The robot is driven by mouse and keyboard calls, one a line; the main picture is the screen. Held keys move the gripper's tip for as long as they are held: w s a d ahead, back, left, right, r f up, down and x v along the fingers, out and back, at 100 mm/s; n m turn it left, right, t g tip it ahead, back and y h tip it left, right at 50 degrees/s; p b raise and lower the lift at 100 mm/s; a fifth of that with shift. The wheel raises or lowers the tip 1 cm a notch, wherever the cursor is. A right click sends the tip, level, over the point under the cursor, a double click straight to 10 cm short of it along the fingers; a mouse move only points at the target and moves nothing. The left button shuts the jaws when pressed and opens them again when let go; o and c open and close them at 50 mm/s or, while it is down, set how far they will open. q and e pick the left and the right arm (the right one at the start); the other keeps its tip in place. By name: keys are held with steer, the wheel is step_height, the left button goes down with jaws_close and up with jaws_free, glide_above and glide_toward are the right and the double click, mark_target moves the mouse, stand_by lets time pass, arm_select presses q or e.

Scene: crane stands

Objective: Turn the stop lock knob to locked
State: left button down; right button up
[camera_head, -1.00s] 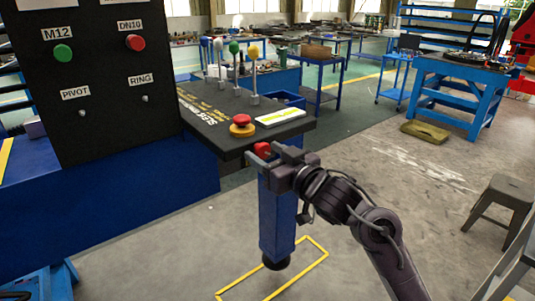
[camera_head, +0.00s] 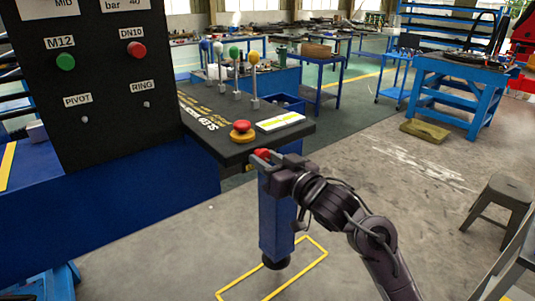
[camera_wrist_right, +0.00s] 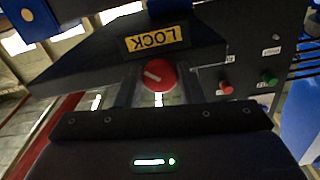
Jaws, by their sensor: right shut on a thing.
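The stop lock knob (camera_head: 263,154) is red and sits on the front edge of the dark control console (camera_head: 213,128). In the right wrist view the round red knob (camera_wrist_right: 158,76) carries a short white mark that slants. A yellow LOCK label (camera_wrist_right: 157,39) appears upside down beyond it. My right gripper (camera_head: 264,158) is at the console edge, shut on the knob, with a dark finger on either side of it in the wrist view. The fingers partly hide the knob in the head view. My left gripper is not in view.
A red mushroom button (camera_head: 242,127) on a yellow base and several ball-topped levers (camera_head: 235,53) stand on the console. A dark panel (camera_head: 95,90) with green and red buttons rises at left. A blue post (camera_head: 277,220) stands below the console. Floor at right is open, with a stool (camera_head: 502,200).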

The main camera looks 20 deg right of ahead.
steer(key=m+p, duration=0.2)
steer(key=p, duration=0.1)
steer(key=m+p, duration=0.3)
steer(key=p, duration=0.1)
steer(key=m+p, duration=0.2)
steer(key=p, duration=0.1)
steer(key=shift+r+m+p, duration=0.25)
steer(key=shift+m+p, duration=0.05)
steer(key=shift+p, duration=0.1)
steer(key=shift+f+m+p, duration=0.2)
steer(key=shift+m+p, duration=0.7)
steer(key=shift+p, duration=0.15)
steer(key=o, duration=1)
steer(key=shift+c, duration=0.2)
steer(key=b+v, duration=0.2)
steer(key=v, duration=0.5)
steer(key=shift+s, duration=0.4)
